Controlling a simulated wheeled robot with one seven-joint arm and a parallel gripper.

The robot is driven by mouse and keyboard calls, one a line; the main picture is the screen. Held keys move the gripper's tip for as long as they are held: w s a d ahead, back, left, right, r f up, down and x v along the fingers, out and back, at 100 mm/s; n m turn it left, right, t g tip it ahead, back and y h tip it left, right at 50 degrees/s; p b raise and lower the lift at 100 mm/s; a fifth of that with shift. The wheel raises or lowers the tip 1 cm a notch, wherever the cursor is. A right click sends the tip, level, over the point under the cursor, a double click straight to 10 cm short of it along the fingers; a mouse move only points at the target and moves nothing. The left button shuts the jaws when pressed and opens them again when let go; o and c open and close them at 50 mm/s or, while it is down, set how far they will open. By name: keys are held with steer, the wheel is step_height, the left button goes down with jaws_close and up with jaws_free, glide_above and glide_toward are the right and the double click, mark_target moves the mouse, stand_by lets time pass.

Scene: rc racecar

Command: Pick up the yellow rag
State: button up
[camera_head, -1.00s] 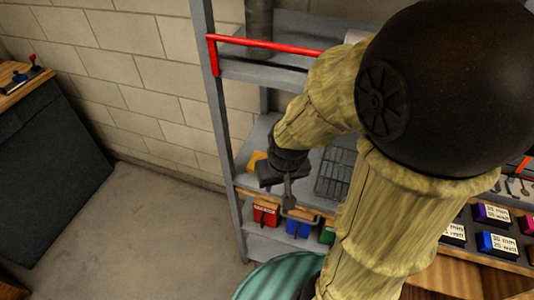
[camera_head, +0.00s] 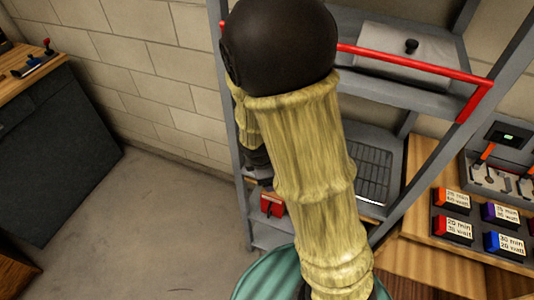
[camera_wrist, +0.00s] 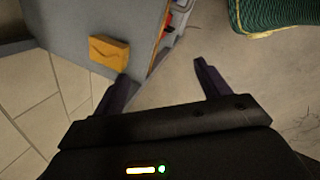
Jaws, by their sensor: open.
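The yellow rag (camera_wrist: 110,52) shows in the wrist view as a small folded orange-yellow block with a dark wavy line. It lies on a grey shelf (camera_wrist: 80,22) near the shelf's edge. My gripper (camera_wrist: 163,78) is open with nothing between its fingers. The left fingertip is just below and right of the rag in the picture; I cannot tell whether they touch. The gap between the fingers lies over the shelf edge and the floor, to the right of the rag. In the head view my arm hides the rag and most of my gripper (camera_head: 258,170).
The shelf unit has a red bar (camera_head: 415,66) across its front and a metal rack (camera_head: 372,175) on the middle shelf. A red box (camera_head: 272,205) sits lower. A green rounded object (camera_wrist: 280,12) stands nearby. The floor (camera_head: 165,225) at left is clear.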

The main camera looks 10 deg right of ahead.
steer(key=w+a+f+n+t, duration=0.1)
steer(key=a+f+n, duration=0.3)
steer(key=n, duration=0.8)
steer(key=shift+w+a+f+h, duration=0.2)
steer(key=shift+w+a+h, duration=0.2)
steer(key=shift+w, duration=0.45)
steer(key=w+d+p, duration=0.2)
steer(key=w, duration=0.1)
steer(key=w+d+p, duration=0.3)
steer(key=w+d, duration=0.1)
steer(key=w, duration=0.1)
steer(key=shift+w+d+r+p, duration=0.1)
steer(key=shift+w+d+p, duration=0.05)
steer(key=shift+w+p, duration=0.2)
steer(key=shift+w+d, duration=0.15)
